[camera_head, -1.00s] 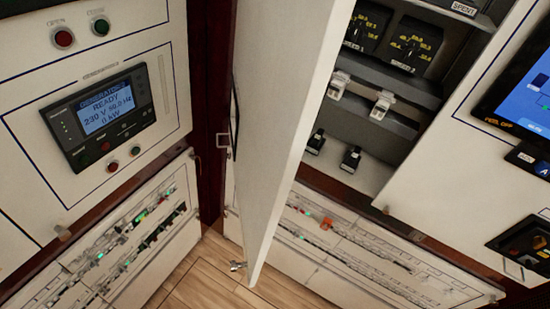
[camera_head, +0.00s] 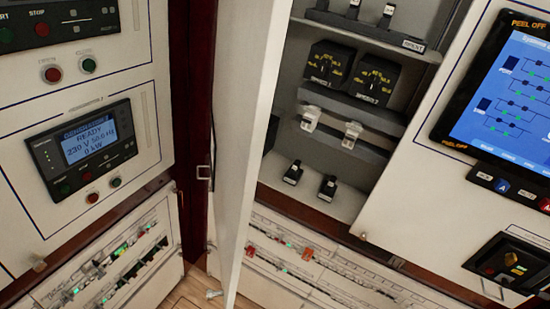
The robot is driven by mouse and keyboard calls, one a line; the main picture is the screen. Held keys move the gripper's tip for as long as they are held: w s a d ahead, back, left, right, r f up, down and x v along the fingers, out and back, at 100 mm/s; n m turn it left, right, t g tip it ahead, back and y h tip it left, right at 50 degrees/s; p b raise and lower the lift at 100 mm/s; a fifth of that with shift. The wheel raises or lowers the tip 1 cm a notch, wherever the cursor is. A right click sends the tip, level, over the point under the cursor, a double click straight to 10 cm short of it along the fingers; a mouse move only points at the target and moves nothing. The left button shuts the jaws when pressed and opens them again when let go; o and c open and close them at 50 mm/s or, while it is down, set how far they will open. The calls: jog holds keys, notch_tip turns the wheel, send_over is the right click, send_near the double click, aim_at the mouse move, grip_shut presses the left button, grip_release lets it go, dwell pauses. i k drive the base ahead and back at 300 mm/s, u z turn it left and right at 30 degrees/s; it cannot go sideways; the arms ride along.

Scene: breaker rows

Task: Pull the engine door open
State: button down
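A tall white door (camera_head: 243,140) stands swung out from a cabinet in the middle of the head camera view, seen nearly edge-on. No label on it is readable, so I cannot tell whether it is the engine door. A thin dark handle (camera_head: 213,140) shows along its left face, and a small metal piece (camera_head: 214,294) is at its lower corner. Right of it the open cabinet (camera_head: 345,195) shows shelves with black dial units (camera_head: 328,63), white clips and black clips. My gripper is not in view.
A generator panel (camera_head: 85,148) reading READY is on the left, with red and green buttons. A blue touchscreen (camera_head: 515,95) and a black switch unit (camera_head: 508,265) are on the right. Breaker rows (camera_head: 310,270) run along the bottom. A little wooden floor (camera_head: 185,292) shows.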

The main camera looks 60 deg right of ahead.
aim_at(251, 36)
jog(key=k, duration=0.45)
jog(key=z, duration=0.85)
jog(key=i, duration=0.5)
jog(key=u, duration=0.05)
